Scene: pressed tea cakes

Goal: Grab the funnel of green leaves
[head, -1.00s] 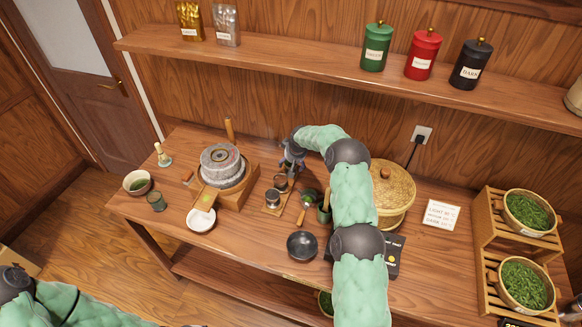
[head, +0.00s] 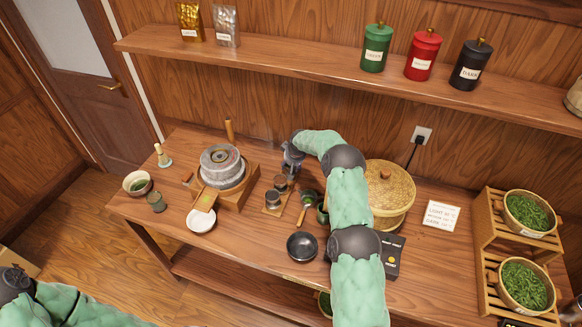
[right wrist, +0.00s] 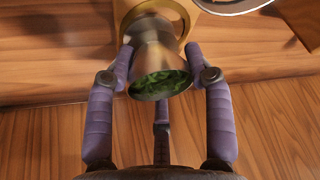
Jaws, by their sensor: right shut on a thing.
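The metal funnel (right wrist: 152,58) with green leaves (right wrist: 160,84) inside shows in the right wrist view, its leaf-filled mouth turned toward the camera. My right gripper (right wrist: 160,72) is shut on it, with purple fingers on both sides and one below. In the head view my right gripper (head: 291,163) is at the back of the table, right of the stone mill. The funnel is too small and too covered to make out there. Only part of my left arm shows at the bottom left; its gripper is out of frame.
A stone mill (head: 222,166) stands left of the gripper.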

